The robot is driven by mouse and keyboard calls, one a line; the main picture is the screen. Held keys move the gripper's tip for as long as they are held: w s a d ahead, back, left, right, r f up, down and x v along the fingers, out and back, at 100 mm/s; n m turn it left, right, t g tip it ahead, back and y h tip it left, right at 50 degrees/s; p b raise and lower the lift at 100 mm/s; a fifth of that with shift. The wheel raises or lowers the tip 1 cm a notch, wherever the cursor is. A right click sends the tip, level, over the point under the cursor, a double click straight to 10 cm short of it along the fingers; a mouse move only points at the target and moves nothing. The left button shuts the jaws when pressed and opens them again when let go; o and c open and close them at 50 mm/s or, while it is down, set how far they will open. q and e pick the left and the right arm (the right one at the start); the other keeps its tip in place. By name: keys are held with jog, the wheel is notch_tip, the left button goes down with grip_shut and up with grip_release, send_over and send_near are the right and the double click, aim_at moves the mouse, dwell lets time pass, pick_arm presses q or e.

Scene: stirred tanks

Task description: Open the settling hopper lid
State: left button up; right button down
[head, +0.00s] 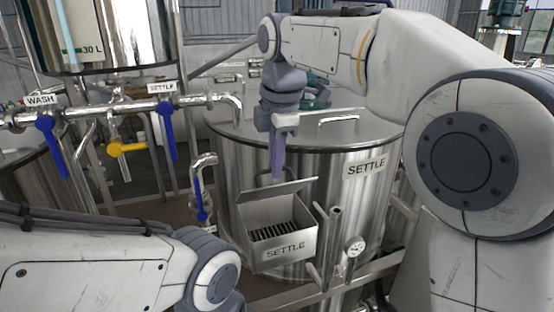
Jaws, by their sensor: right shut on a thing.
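The settling hopper (285,252) is a grey metal box labelled SETTLE on the front of the steel settling tank (350,200). Its lid (292,190) is tilted up at the back, so the hopper mouth is open and a dark slatted grate shows inside. My right gripper (277,172) reaches down from above and is shut at the raised lid's upper edge; the exact part it grips is hidden by the fingers. My left arm comes in at the lower left, and its gripper is outside the picture.
A pipe with blue-handled valves (167,130) and a yellow-handled valve (125,149) runs at the left. A blue-handled drain valve (200,200) is left of the hopper. A gauge (355,247) and a vertical pipe stand close on its right. A handle (338,120) is on the tank top.

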jog(key=shift+w+f, duration=0.1)
jog(key=shift+f, duration=0.2)
jog(key=c, duration=0.9)
grip_release()
jog(key=shift+w+a, duration=0.1)
jog(key=shift+w, duration=0.05)
jog(key=shift+r, duration=0.55)
jog(key=r, duration=0.3)
jog(key=s+r, duration=0.1)
jog(key=r, duration=0.2)
jog(key=s+r, duration=0.1)
jog(key=r, duration=0.2)
jog(key=shift+s+d+r+p, duration=0.15)
jog(key=shift+d+r+p, duration=0.05)
jog(key=shift+d+p, duration=0.2)
